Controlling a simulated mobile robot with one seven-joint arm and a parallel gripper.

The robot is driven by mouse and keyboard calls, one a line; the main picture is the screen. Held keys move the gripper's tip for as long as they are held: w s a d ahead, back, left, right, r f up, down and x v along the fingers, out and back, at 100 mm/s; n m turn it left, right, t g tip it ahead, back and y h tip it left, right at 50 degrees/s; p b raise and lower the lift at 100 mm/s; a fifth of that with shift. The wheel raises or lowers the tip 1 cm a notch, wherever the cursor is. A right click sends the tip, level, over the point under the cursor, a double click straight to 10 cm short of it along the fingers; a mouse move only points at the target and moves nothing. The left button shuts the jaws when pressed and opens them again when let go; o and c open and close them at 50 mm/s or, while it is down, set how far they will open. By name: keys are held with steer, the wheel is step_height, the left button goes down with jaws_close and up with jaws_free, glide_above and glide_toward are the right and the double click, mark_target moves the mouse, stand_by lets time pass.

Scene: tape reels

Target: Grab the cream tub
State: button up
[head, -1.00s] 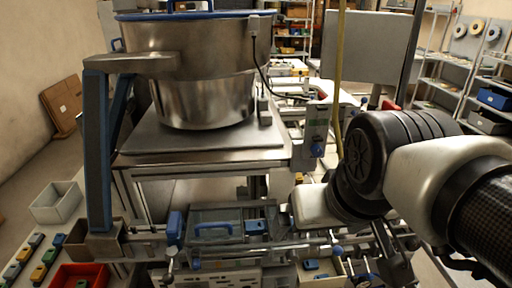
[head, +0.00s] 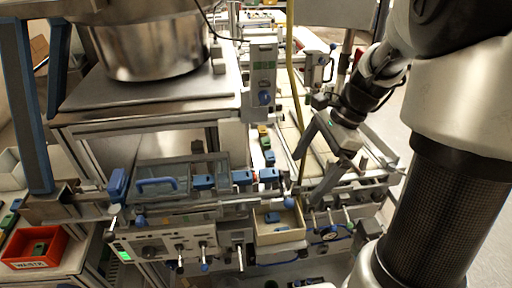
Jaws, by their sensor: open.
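The cream tub (head: 281,238) is a small open box at the lower middle of the head view, at the front of the machine, with a blue piece in it. My gripper (head: 308,179) is above and to the right of the tub, with its two long fingers spread and pointing down and left. Nothing shows between the fingers. The gripper is apart from the tub.
A large steel bowl (head: 152,48) stands on a metal plate at upper left. A machine frame with a blue handle (head: 157,184) lies left of the tub. A red bin (head: 35,247) is at lower left.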

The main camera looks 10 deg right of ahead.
steer(key=b, duration=0.1)
glide_above(276, 227)
step_height(276, 227, down, 16)
steer(key=shift+f, duration=0.1)
steer(key=shift+f+b, duration=0.25)
steer(key=shift+b, duration=0.05)
stand_by(0.6)
steer(key=shift+c, duration=0.3)
steer(key=c, duration=1.3)
